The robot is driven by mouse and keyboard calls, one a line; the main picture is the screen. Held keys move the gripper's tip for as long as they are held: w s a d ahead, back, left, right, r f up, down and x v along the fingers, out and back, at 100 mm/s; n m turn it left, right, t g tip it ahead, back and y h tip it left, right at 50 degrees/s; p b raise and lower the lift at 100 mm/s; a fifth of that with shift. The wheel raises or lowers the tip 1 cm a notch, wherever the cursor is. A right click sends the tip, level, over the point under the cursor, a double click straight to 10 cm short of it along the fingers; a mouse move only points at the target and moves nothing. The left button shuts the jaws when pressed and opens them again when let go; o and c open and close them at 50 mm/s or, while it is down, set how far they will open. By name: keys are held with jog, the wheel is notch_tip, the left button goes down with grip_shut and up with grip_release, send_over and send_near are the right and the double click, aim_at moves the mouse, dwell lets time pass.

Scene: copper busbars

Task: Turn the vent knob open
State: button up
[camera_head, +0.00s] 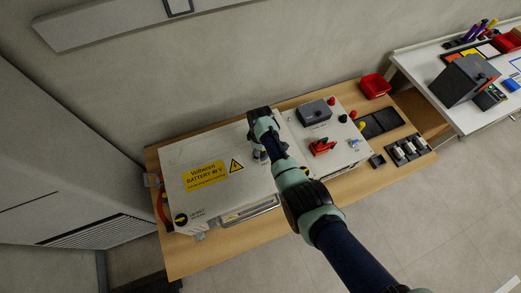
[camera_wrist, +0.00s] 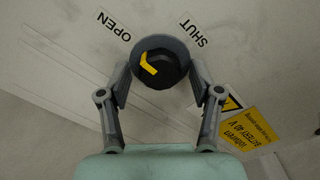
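In the wrist view, the round dark vent knob (camera_wrist: 165,75) sits on a grey surface, with a yellow pointer (camera_wrist: 149,64) on its face. An OPEN label (camera_wrist: 114,25) is up and left of it, and a SHUT label (camera_wrist: 193,29) is up and right. My gripper (camera_wrist: 160,70) is open, with one finger on each side of the knob. Gaps show beside the knob's dark centre; contact with its outer rim is unclear. In the head view, my gripper (camera_head: 259,151) is over the right part of the white battery box (camera_head: 205,205), and my arm hides the knob.
The box bears a yellow battery label (camera_head: 205,176) and stands on a wooden table (camera_head: 185,262). To the right is a white panel with a grey box (camera_head: 314,112) and a red handle (camera_head: 322,146). A red bin (camera_head: 375,86) stands at the back right.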

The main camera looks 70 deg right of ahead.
notch_tip(320, 180, up, 12)
dwell(0.6)
dwell(0.5)
